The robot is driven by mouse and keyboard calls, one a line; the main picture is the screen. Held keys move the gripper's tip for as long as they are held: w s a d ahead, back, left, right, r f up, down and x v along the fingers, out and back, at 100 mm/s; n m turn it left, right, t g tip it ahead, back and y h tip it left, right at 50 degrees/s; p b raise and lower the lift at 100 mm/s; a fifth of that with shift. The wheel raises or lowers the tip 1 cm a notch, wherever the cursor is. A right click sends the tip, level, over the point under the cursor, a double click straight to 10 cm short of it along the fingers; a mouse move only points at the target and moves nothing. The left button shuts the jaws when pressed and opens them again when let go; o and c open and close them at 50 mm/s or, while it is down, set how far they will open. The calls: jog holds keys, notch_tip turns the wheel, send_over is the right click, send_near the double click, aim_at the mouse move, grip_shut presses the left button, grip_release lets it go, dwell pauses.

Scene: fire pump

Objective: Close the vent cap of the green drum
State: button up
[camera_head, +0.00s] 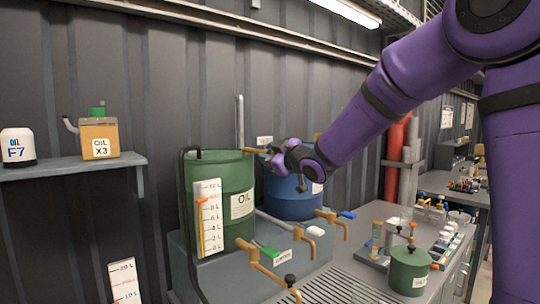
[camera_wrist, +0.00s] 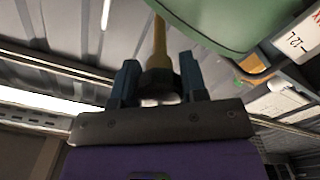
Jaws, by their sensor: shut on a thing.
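The green drum (camera_head: 222,190) labelled OIL stands on a grey block in the head view. Its green side also fills the top right of the wrist view (camera_wrist: 225,22). A yellow-brown pipe (camera_head: 252,150) runs sideways from near the drum's top edge to my gripper (camera_head: 275,154). In the wrist view, this pipe (camera_wrist: 160,35) ends at a dark, rounded cap (camera_wrist: 158,80). My gripper (camera_wrist: 160,82) is shut on the cap, with one finger on each side. The fingers partly hide it, and I cannot tell how far it is turned.
A blue drum (camera_head: 290,195) stands just behind, to the right. Yellow taps (camera_head: 268,265) stick out in front of the drums. A small green canister (camera_head: 408,270) stands on the bench at right. A shelf (camera_head: 70,172) with oil containers is at left.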

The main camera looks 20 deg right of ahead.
jog(key=m, duration=0.5)
jog(key=shift+f, duration=0.1)
jog(key=shift+m, duration=0.4)
jog(key=o, duration=0.9)
jog(key=shift+o, duration=0.2)
jog(key=shift+s+d, duration=0.25)
jog(key=shift+s, duration=0.15)
jog(key=v, duration=1)
